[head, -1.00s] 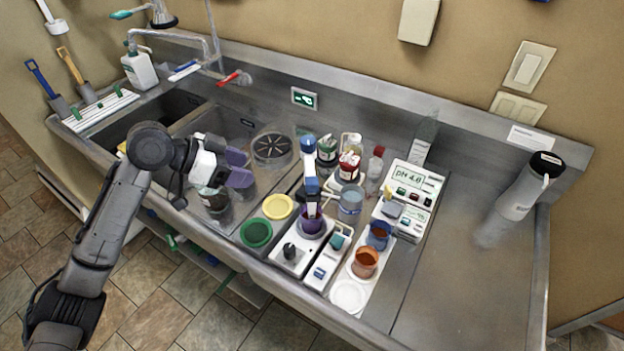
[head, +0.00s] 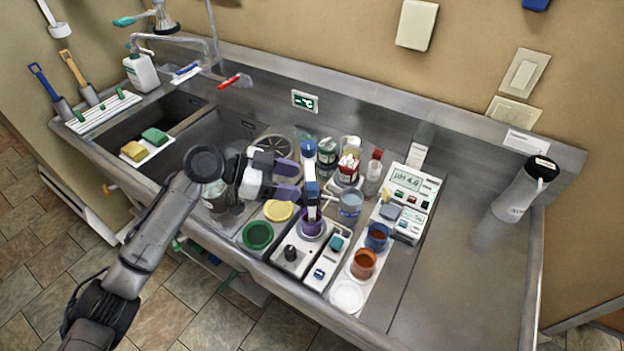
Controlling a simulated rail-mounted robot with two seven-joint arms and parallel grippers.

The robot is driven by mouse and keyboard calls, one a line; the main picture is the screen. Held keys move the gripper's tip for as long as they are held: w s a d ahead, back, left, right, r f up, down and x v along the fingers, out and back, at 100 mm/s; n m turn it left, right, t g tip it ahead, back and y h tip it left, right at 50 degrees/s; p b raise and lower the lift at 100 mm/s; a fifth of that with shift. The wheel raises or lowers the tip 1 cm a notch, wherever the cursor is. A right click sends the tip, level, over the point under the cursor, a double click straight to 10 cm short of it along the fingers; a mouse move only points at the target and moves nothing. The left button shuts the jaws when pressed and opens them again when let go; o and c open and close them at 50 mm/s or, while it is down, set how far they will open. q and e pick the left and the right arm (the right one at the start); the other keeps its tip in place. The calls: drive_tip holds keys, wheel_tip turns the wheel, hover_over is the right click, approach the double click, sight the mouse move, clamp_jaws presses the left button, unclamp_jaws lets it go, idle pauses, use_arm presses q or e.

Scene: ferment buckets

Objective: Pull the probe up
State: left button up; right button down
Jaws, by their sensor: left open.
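The probe (head: 311,178), blue and white, stands upright with its lower end in a beaker of purple liquid (head: 311,224) on a white stirrer base (head: 289,258). My left gripper (head: 291,181) comes in from the left with its two purple-tipped fingers spread open. Its fingertips point at the probe's shaft and end just left of it. I cannot tell whether they touch it. My right gripper is not in view.
A yellow lid (head: 278,210) and green cup (head: 257,236) lie below the gripper. Bottles (head: 349,163), a clear beaker (head: 349,205) and the pH meter (head: 412,185) crowd right of the probe. The steel counter is clear at far right, before the grey flask (head: 519,197).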

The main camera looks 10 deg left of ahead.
sight(309, 185)
use_arm(q)
drive_tip(key=shift+p+x, duration=0.6)
drive_tip(key=shift+x, duration=1.95)
clamp_jaws()
